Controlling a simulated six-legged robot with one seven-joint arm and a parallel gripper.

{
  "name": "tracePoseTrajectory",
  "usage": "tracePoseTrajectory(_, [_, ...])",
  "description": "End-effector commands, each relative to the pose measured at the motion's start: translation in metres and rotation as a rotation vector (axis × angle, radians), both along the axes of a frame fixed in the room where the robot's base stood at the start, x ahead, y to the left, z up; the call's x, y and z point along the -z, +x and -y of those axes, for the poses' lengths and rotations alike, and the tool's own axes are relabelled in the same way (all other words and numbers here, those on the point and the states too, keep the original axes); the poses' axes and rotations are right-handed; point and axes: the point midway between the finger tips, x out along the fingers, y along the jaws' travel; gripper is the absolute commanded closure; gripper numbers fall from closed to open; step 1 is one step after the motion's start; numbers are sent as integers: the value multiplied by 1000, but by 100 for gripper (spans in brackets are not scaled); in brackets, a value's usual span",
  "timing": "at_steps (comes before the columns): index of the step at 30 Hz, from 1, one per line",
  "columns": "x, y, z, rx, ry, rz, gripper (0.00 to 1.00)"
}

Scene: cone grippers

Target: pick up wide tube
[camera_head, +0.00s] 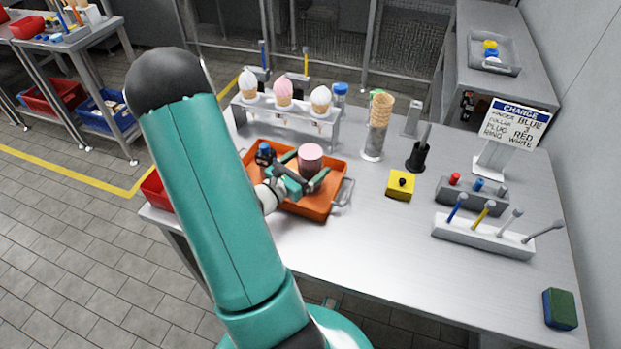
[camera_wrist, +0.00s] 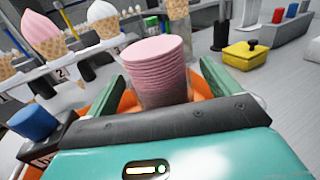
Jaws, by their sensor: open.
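A wide pink, ribbed cylinder (camera_head: 311,157), which looks like the wide tube, stands upright in the orange tray (camera_head: 318,206). It also shows large in the wrist view (camera_wrist: 160,68). My gripper (camera_head: 299,174) is open at the tray, with its fingers around the cylinder's near part. In the wrist view one green finger is on each side of the cylinder, and a gap shows at least on the right. Whether the left finger touches it I cannot tell. The cylinder's lower end is hidden behind my gripper.
A small blue-topped dark item (camera_head: 264,153) sits in the tray, left of the cylinder. Behind stands a rack (camera_head: 262,112) with ice cream cones. A clear tube of stacked cones (camera_head: 374,139) and a yellow box (camera_head: 400,184) are to the right. The table's front middle is clear.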

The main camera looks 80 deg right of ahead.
Motion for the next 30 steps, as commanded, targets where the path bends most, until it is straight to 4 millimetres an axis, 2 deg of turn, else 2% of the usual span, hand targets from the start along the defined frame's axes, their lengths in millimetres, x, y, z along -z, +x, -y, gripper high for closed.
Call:
tracePoseTrajectory(3, [0,-5,9,0,-1,0,12])
tracePoseTrajectory(10, [0,-5,10,-1,0,-1,14])
tracePoseTrajectory(19, [0,-4,9,-1,0,0,71])
tracePoseTrajectory(30, [-5,-4,10,-2,-1,0,72])
